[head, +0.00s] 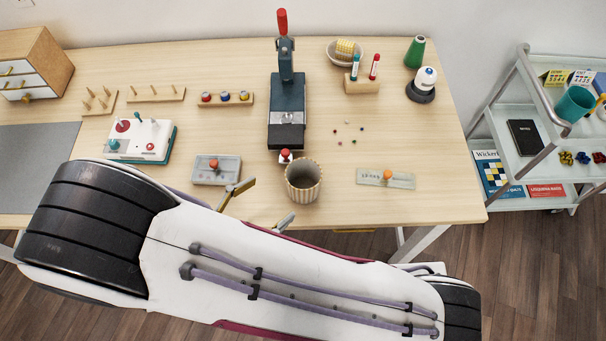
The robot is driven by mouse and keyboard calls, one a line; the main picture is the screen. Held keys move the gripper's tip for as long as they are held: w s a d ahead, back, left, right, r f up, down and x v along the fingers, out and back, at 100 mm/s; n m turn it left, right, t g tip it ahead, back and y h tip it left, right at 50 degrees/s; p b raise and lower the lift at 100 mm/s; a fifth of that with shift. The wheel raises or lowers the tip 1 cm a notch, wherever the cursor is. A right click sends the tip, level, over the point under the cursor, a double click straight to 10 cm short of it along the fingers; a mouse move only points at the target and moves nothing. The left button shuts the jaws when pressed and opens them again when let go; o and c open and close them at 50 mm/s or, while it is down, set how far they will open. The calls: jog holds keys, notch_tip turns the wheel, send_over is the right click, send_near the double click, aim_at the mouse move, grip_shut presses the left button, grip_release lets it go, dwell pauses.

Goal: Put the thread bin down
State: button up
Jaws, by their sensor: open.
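A beige ribbed round container (295,194), which I take to be the thread bin, stands upright on the table (330,211) near its front edge. Its open top faces up and its inside looks empty from here. My gripper (261,206) is at the front edge, just left of and in front of the container. Its fingers are spread and nothing shows between them. The right fingertip is close to the container's lower left side; I cannot tell whether they touch. My white arm hides the rest of the gripper.
Behind the container stand a small red-topped piece (286,156) and a dark press with a red handle (287,95). A clear plate with an orange knob (387,178) is to the right. Several small beads lie behind.

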jog(key=w+a+r+y, duration=0.4)
jog(key=w+y, duration=0.1)
jog(key=w, duration=0.3)
jog(key=w+a+r+y, duration=0.3)
jog(key=w+r+y, duration=0.1)
jog(key=w, duration=0.3)
jog(key=w+d+r+n+y, duration=0.1)
jog(key=w+r+n+y, duration=0.15)
jog(key=r, duration=0.35)
jog(key=w+d+r+n+y, duration=0.1)
jog(key=r+n+y, duration=0.15)
jog(key=r, duration=0.45)
jog(key=s+d+r+n+g+y, duration=0.1)
jog(key=s+d+r+n, duration=0.1)
jog(key=s+d+r, duration=0.3)
jog(key=s+d+r+n+g+y, duration=0.1)
jog(key=s+d+g, duration=0.15)
jog(key=d, duration=0.35)
jog(key=s+d+f+h, duration=0.1)
jog(key=s+d+h, duration=0.1)
jog(key=s+d, duration=0.5)
jog(key=s+d+f+n+g+h, duration=0.1)
jog(key=s+d+f+h, duration=0.1)
jog(key=s+d, duration=0.6)
jog(key=d+h, duration=0.1)
jog(key=d, duration=0.2)
jog(key=shift+d+h, duration=0.15)
jog(key=shift+h, duration=0.15)
